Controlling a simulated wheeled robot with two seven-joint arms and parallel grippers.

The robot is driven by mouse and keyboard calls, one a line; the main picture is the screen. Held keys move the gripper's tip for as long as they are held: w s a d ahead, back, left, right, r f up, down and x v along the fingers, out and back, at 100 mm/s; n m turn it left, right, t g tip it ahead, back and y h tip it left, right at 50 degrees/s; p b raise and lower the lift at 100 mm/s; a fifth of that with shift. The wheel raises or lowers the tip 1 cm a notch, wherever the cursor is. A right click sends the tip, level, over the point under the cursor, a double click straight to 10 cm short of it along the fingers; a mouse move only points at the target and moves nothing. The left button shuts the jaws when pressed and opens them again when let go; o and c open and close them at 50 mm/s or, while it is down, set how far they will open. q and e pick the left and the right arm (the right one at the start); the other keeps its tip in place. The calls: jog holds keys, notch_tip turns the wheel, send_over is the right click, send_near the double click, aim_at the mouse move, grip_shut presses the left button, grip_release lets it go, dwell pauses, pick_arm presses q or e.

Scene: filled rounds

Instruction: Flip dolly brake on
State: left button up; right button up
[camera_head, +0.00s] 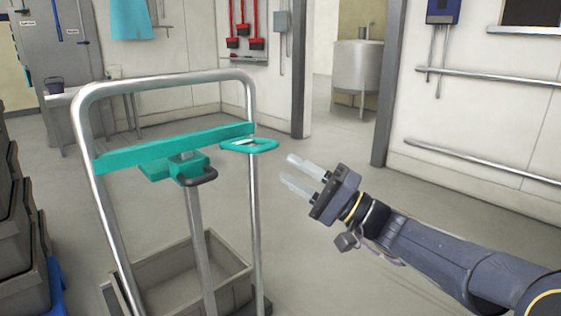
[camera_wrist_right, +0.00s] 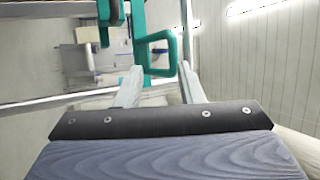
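The dolly's metal frame (camera_head: 95,205) stands at the left of the head view with a teal crossbar (camera_head: 150,152) across it. A teal loop handle (camera_head: 249,146) sticks out at the bar's right end; it also shows in the right wrist view (camera_wrist_right: 171,55). A teal block with a dark lever (camera_head: 200,179) sits at the bar's middle on a post. Which part is the brake I cannot tell for sure. My right gripper (camera_head: 292,172) is open and empty, to the right of the loop handle and apart from it. My left gripper is not in view.
A grey crate (camera_head: 150,274) sits low behind the dolly frame. Stacked dark crates (camera_head: 14,225) stand at the left edge. A wall with metal rails (camera_head: 485,76) is at the right. The floor between dolly and wall is clear.

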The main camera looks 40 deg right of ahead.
jog(key=shift+v, duration=1.7)
jog(key=s+a+f+n+g+y+p, duration=0.1)
jog(key=s+a+f+n+g, duration=0.1)
jog(key=a+f+g, duration=0.45)
jog(key=s+a+f+n+g+y+p, duration=0.1)
jog(key=s+a+f+n+g, duration=0.2)
jog(key=a, duration=0.6)
jog(key=s+a+f+n+g+h+p, duration=0.15)
jog(key=s+f+n+g+h, duration=0.3)
jog(key=s+f+h, duration=0.6)
notch_tip(320, 180, up, 37)
jog(key=w+y+p, duration=0.1)
jog(key=w+p, duration=0.2)
jog(key=p, duration=3.5)
jog(key=shift+m, duration=0.45)
